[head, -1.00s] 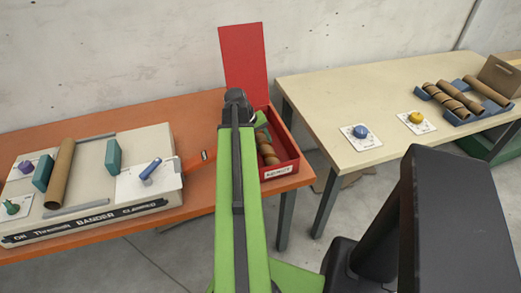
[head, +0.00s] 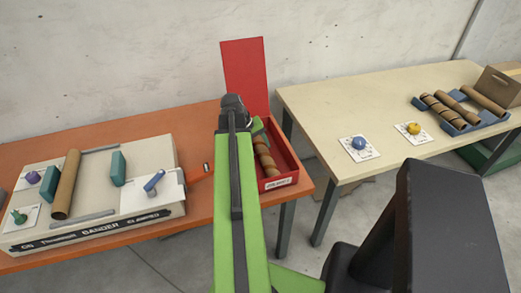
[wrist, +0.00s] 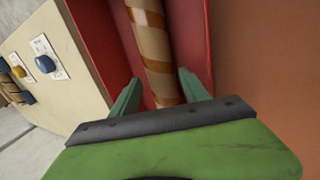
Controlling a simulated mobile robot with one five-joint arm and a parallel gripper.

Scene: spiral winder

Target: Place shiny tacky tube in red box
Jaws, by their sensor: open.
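The red box (head: 287,163) stands with its lid raised at the right end of the orange table. A brown tube with shiny bands (head: 265,158) lies inside it, and the tube also shows in the wrist view (wrist: 153,50). My gripper (wrist: 155,90) is open over the box, with its green fingers on either side of the tube's near end. Whether the fingers touch the tube I cannot tell. In the head view my arm hides the left part of the box. Another plain brown tube (head: 66,185) lies on the bander machine at the left.
A cream table (head: 330,110) at the right holds two dials, a blue rack (head: 465,122) with several brown tubes, and a cardboard box (head: 503,84).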

